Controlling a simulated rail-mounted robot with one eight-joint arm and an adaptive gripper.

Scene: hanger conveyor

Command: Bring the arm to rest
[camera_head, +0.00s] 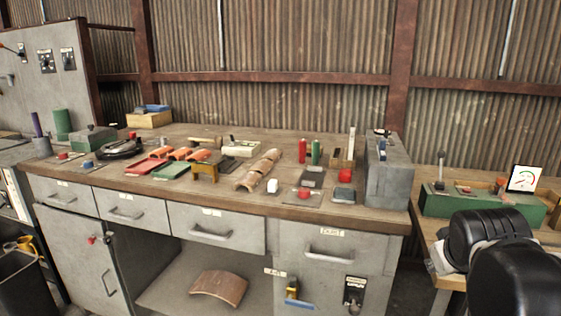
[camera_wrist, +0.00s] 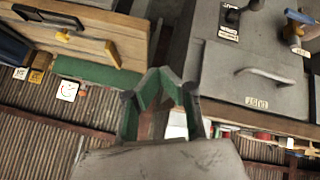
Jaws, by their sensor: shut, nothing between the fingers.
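My gripper (camera_wrist: 160,82) shows in the wrist view, with its two green-grey fingers shut and nothing between them. It hangs in front of the gap between the long workbench and the side table. The bench's grey drawer front (camera_wrist: 262,88) is to its right in that view, and the wooden side table (camera_wrist: 85,42) is to its left. In the head view, black rounded links of my arm (camera_head: 490,240) fill the lower right corner. The gripper itself does not show in the head view.
The workbench (camera_head: 240,202) carries many small tools and parts, and a grey box (camera_head: 388,170) at its right end. The side table holds a green box (camera_head: 470,208) and a white gauge card (camera_head: 523,179). A corrugated wall (camera_head: 300,60) stands behind. A curved brown piece (camera_head: 218,287) lies on the lower shelf.

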